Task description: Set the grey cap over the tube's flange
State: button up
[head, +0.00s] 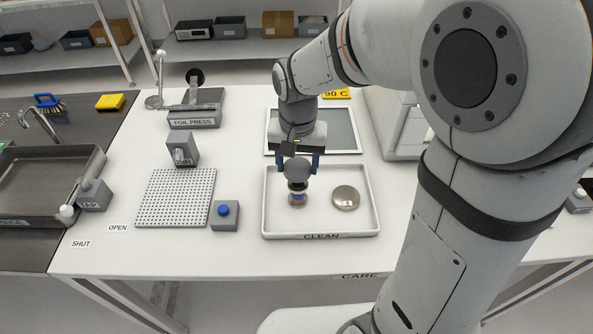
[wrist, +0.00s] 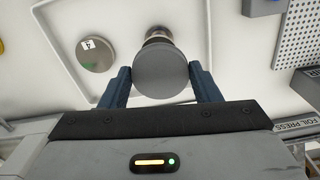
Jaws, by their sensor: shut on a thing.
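My gripper (head: 299,166) is shut on the grey cap (head: 297,169), a plain round disc held between its two blue fingers. In the wrist view the cap (wrist: 161,74) sits between the fingertips. The tube (head: 297,195) stands upright in the white CLEAN tray (head: 371,231), with a shiny flange at its top. The cap is above the tube in the head view and hides part of the flange. In the wrist view the tube's metal end (wrist: 158,34) shows just beyond the cap's edge. I cannot tell whether cap and flange touch.
A round metal disc (head: 346,197) lies in the tray right of the tube. A grey box with a blue button (head: 225,215) and a perforated plate (head: 175,198) are to the left. A second tray (head: 343,130) lies behind. The foil press (head: 194,109) stands back left.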

aim_at(298, 167)
notch_tip(298, 167, down, 4)
jog(key=shift+r, duration=0.15)
jog(key=shift+s, duration=0.1)
jog(key=shift+f+b, duration=0.45)
jog(key=shift+f, duration=0.1)
jog(key=o, duration=1)
jog(key=shift+c, duration=0.2)
jog(key=shift+r, duration=0.1)
